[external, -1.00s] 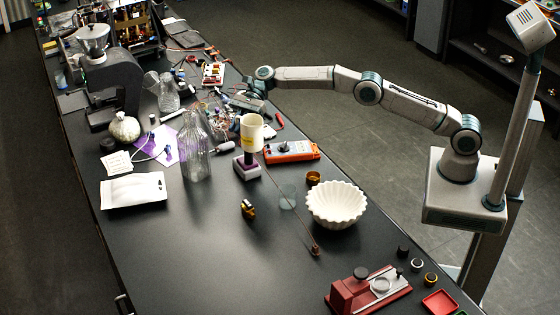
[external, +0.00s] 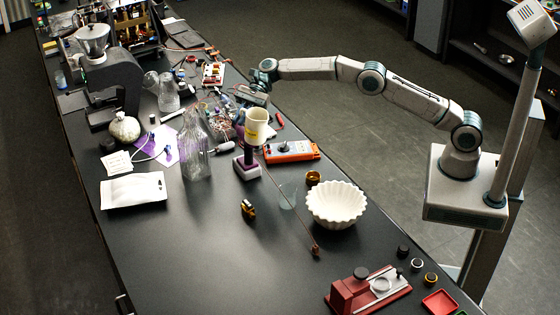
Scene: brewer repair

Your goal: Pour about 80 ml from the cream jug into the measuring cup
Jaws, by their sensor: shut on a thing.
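The cream jug (external: 256,127) is a cream-coloured vessel with a small yellow mark, near the middle of the external view. My gripper (external: 243,116) is shut on it from behind and partly hidden by it. The jug is close to upright and appears raised, overlapping a purple block in the picture.
The purple block (external: 247,168) stands below the jug. An orange meter (external: 291,151) lies behind.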

